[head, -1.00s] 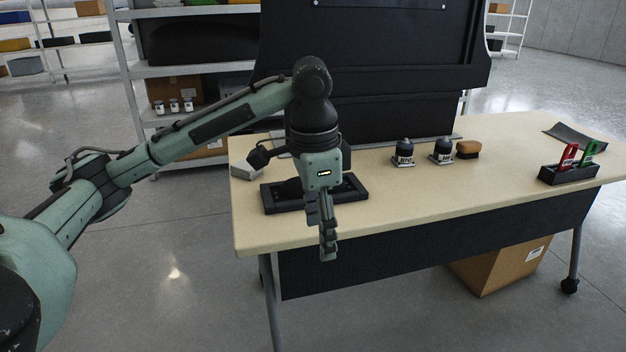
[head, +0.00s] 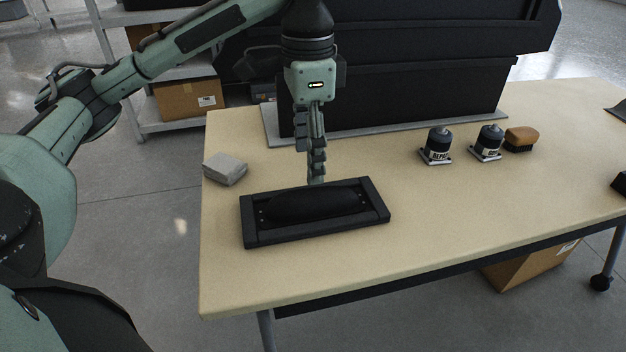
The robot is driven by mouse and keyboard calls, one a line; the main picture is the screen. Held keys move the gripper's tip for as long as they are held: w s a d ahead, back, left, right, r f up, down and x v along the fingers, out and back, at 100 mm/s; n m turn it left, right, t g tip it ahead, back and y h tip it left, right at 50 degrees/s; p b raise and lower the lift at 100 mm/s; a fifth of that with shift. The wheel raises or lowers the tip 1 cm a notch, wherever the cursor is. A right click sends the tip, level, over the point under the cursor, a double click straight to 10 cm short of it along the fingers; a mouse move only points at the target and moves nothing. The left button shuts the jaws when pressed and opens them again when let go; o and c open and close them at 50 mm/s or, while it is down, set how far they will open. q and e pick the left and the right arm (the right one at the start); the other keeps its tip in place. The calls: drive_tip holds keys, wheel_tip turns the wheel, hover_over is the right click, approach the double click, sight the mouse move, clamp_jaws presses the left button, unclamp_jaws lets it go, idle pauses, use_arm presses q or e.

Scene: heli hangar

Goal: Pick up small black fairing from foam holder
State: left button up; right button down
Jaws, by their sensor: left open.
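The small black fairing (head: 310,202) is a dark, rounded, elongated piece lying in the black foam holder (head: 328,229). The holder is a rectangular tray near the left front part of the table. My left gripper (head: 317,180) points straight down over the back edge of the holder, just behind the fairing as seen in the head view. It is open and empty, with its fingers seen edge-on. I cannot tell the exact gap between its fingertips and the fairing.
The holder stands on a pale wooden table (head: 440,220). A grey block (head: 225,169) lies left of it. A large black panel (head: 400,95) rises behind. The table's middle front is clear.

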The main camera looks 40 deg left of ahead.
sight(313, 191)
use_arm(q)
drive_tip(key=shift+w+f, duration=0.1)
drive_tip(key=shift+f, duration=0.45)
drive_tip(key=f, duration=0.1)
drive_tip(key=f+b, duration=0.1)
drive_tip(key=f, duration=0.3)
drive_tip(key=shift+d+f, duration=0.25)
drive_tip(key=shift+d, duration=0.15)
drive_tip(key=shift+f+b, duration=0.3)
drive_tip(key=shift+f, duration=0.25)
drive_tip(key=c, duration=1.3)
drive_tip(key=shift+c, duration=0.8)
use_arm(e)
drive_tip(key=v, duration=0.3)
drive_tip(key=shift+w+d+r, duration=0.1)
drive_tip(key=shift+d+r, duration=0.1)
drive_tip(key=shift+d, duration=0.05)
use_arm(q)
drive_tip(key=shift+r, duration=0.15)
